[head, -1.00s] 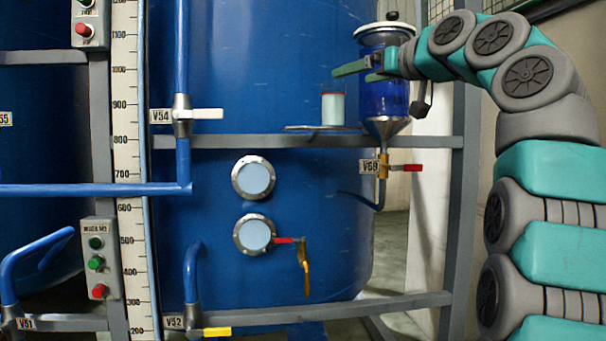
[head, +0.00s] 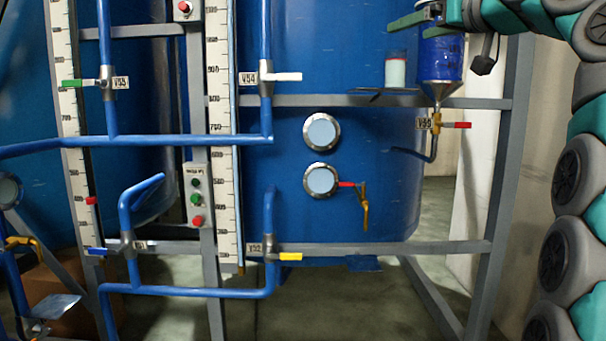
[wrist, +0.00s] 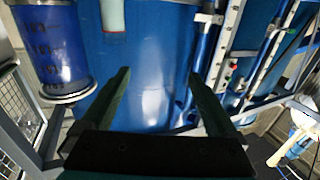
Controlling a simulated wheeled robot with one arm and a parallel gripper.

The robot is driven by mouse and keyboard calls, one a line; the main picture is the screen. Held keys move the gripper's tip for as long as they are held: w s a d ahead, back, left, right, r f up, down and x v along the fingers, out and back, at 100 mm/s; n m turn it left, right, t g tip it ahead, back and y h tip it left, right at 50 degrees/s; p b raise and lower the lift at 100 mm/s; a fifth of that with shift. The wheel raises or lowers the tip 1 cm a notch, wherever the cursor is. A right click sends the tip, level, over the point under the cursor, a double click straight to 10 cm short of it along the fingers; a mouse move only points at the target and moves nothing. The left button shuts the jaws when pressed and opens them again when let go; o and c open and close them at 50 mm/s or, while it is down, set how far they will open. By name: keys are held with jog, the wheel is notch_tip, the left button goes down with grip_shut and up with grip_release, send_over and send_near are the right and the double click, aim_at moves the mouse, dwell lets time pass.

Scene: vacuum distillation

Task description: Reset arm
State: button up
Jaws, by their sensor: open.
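My gripper (head: 409,25) is at the upper right of the head view, in front of the big blue tank and partly cut off by the top edge. In the wrist view my gripper (wrist: 158,85) shows two dark green fingers spread wide with nothing between them. The arm comes in from the right. A blue-filled glass vessel with a cone bottom (head: 441,58) is beside the gripper, partly behind it. It also shows at the left of the wrist view (wrist: 52,45). A beaker with pale contents (head: 396,72) stands below the fingers.
The big blue tank (head: 330,220) stands behind a grey frame (head: 340,101). Valves with a white handle (head: 287,77), a red handle (head: 462,125) and a yellow handle (head: 290,257) stick out. A button box (head: 196,200) is left of centre. The floor (head: 340,312) in front is clear.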

jog(key=s+a+f+m+g+h, duration=0.1)
jog(key=a+f+g, duration=0.15)
jog(key=f, duration=0.65)
jog(key=s+a+f+m+g, duration=0.1)
jog(key=a+f+m+g, duration=0.15)
jog(key=f, duration=0.75)
jog(key=s+a+f+m+g+h, duration=0.1)
jog(key=a+f+g, duration=0.15)
jog(key=f, duration=0.65)
jog(key=s+a+f+g+h, duration=0.1)
jog(key=s+f+g, duration=0.2)
jog(key=s+f, duration=0.7)
jog(key=s+a+f+g+h, duration=0.1)
jog(key=s+f+g, duration=0.2)
jog(key=s+f, duration=0.7)
jog(key=s+d+f+g+h, duration=0.1)
jog(key=s+f+g, duration=0.1)
jog(key=s+f, duration=0.5)
jog(key=s+d+f+g+h+p, duration=0.1)
jog(key=s+d+f+g, duration=0.1)
jog(key=s+f, duration=0.6)
jog(key=shift+s+f+g, duration=0.25)
jog(key=shift+s+g, duration=0.1)
jog(key=shift+s, duration=0.65)
jog(key=shift+d, duration=0.1)
